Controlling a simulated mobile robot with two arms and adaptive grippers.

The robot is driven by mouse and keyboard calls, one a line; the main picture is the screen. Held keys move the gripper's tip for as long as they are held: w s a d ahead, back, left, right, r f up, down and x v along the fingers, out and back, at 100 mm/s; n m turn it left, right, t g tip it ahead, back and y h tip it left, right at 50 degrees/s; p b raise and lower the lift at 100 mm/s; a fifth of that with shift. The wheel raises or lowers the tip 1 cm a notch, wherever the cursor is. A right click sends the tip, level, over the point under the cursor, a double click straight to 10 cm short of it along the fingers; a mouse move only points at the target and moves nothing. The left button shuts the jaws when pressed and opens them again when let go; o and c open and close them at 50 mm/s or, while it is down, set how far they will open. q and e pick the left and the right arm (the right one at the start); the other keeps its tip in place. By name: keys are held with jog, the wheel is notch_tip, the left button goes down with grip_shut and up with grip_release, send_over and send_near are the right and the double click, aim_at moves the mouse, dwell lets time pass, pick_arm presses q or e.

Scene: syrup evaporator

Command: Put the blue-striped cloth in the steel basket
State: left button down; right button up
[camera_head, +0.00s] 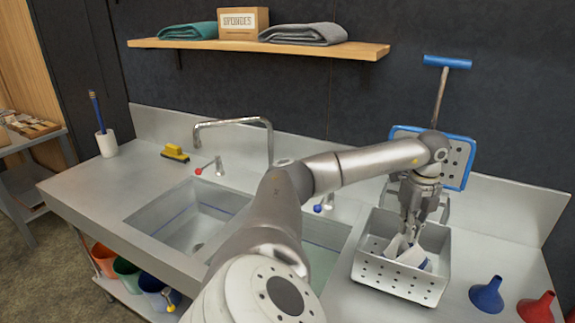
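The steel basket (398,286) is a perforated, open-topped box on the counter at the right. The blue-striped cloth (411,257), white with a blue band, is bunched up inside the basket, below its rim. My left gripper (408,236) points down over the basket, its fingers close together with their tips at the top of the cloth. It looks shut on the cloth, though the fingertips are small and partly merge with it. My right gripper is not in view.
A blue funnel (487,295) and a red funnel (537,308) stand right of the basket. A blue-framed perforated panel (458,160) and a blue-handled tool (447,62) are behind my wrist. Sink basins (190,215) and a faucet (235,122) lie to the left.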

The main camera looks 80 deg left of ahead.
pick_arm(q)
jog(key=shift+w+a+f+b, duration=0.1)
jog(key=shift+f+b, duration=1.05)
jog(key=shift+f, duration=1.1)
jog(key=shift+w+f+b, duration=0.1)
jog(key=shift+f+b, duration=1)
jog(key=shift+f, duration=1.1)
jog(key=c, duration=1.6)
grip_release()
jog(key=shift+c, duration=0.2)
jog(key=o, duration=1.3)
jog(key=shift+r, duration=0.15)
